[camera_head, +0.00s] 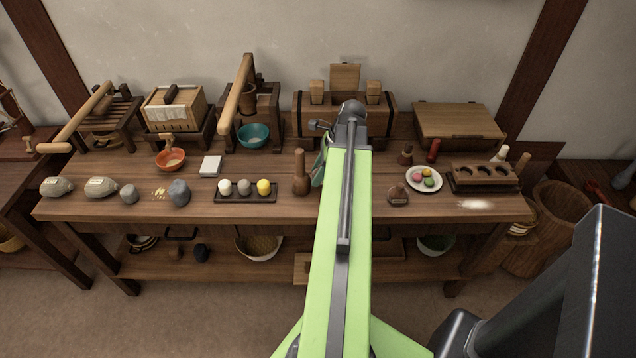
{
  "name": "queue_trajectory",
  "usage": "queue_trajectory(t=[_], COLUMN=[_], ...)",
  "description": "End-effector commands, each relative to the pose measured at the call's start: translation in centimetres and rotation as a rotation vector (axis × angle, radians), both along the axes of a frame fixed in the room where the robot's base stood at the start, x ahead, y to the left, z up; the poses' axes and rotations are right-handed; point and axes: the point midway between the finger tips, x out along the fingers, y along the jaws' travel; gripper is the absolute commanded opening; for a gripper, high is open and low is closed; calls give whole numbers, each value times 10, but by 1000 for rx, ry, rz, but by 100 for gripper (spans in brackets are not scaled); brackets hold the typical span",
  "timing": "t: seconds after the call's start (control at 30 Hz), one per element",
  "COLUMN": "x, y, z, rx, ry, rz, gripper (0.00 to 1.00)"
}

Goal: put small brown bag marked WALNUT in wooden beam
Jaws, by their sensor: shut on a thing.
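My green arm reaches over the table, and my gripper (350,112) is at its far end, in front of a heavy wooden beam (303,124) at the back. The beam has dark bands, upright blocks and a raised board behind them. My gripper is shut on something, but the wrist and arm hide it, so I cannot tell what. A small brown bag-like thing (398,196) with a pale patch lies on the table right of my arm. Its marking is too small to read. Whether anything is in the beam is hidden.
A wooden pestle (300,177) and a teal item (318,168) stand close left of my arm. A plate with coloured balls (424,179) and a holed block (484,175) are at the right. Grey labelled bags (101,187) lie at the left. The table's front edge is partly clear.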

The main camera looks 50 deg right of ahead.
Motion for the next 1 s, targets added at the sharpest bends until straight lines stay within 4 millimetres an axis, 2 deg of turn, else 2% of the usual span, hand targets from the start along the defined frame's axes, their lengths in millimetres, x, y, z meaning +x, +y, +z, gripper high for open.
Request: queue_trajectory(t=[0.03, 0.13, 0.37, 0.5, 0.53, 0.6, 0.7, 1.0], x=[0, 0, -1, -1, -1, -1, -1, -1], y=[0, 0, 0, 0, 0, -1, -1, 0], z=[-18, -33, -29, -33, -33, -32, -32, -31], rx=[0, 0, 0, 0, 0, 0, 0, 0], ry=[0, 0, 0, 0, 0, 0, 0, 0], rz=[0, 0, 0, 0, -1, -2, -2, -1], gripper=[0, 0, 0, 0, 44, 53, 64, 64])
